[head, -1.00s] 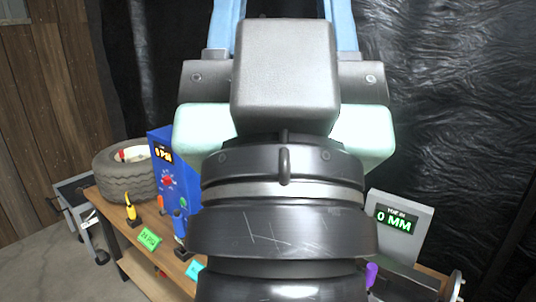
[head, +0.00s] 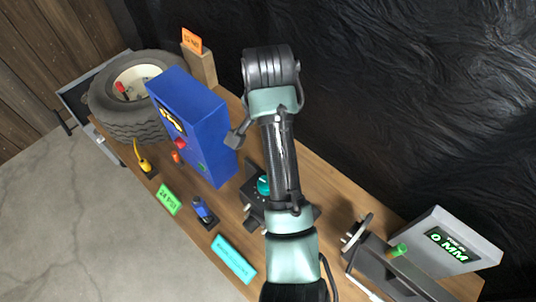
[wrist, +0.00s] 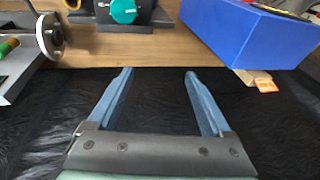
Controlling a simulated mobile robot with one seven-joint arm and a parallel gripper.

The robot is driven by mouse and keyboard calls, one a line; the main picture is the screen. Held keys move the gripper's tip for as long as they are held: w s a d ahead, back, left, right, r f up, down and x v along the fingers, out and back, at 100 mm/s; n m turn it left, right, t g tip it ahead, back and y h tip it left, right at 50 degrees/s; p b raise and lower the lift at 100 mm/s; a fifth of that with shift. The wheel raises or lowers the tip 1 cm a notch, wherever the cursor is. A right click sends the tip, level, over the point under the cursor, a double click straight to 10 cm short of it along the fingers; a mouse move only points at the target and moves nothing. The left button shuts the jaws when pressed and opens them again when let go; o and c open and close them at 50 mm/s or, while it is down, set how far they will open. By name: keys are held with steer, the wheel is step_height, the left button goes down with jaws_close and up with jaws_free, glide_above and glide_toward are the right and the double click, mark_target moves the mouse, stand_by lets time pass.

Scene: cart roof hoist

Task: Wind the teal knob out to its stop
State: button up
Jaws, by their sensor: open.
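The teal knob (head: 264,185) sits on a dark fixture on the workbench, just left of my arm in the head view. My arm partly covers the fixture. In the wrist view the teal knob (wrist: 124,10) shows at the top edge, with a white mark on its face. My gripper (wrist: 158,72) is open and empty, its two blue fingers apart over black sheeting. The knob lies beyond the fingertips, up and slightly left, not touched. In the head view my gripper's fingers cannot be made out clearly.
A blue box (head: 194,125) with a display stands left of the knob, close to my arm. A tyre (head: 135,105) lies at the far left. A grey "0 MM" display (head: 450,240) stands at right beside a metal device with a green handle (head: 398,250). Black sheeting hangs behind the bench.

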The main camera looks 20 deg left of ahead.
steer(key=s+f+g+b, duration=0.1)
steer(key=f, duration=0.1)
steer(key=s+d+f+g+h+b, duration=0.1)
steer(key=s+f, duration=0.1)
steer(key=s+d+f+m+g+b, duration=0.1)
steer(key=s+f, duration=0.1)
steer(key=f, duration=0.1)
steer(key=shift+h+b, duration=0.3)
steer(key=shift+b, duration=0.05)
step_height(320, 180, down, 8)
steer(key=shift+d+r+p, duration=0.1)
steer(key=shift+r+p, duration=0.15)
steer(key=shift+p, duration=0.7)
jaws_close()
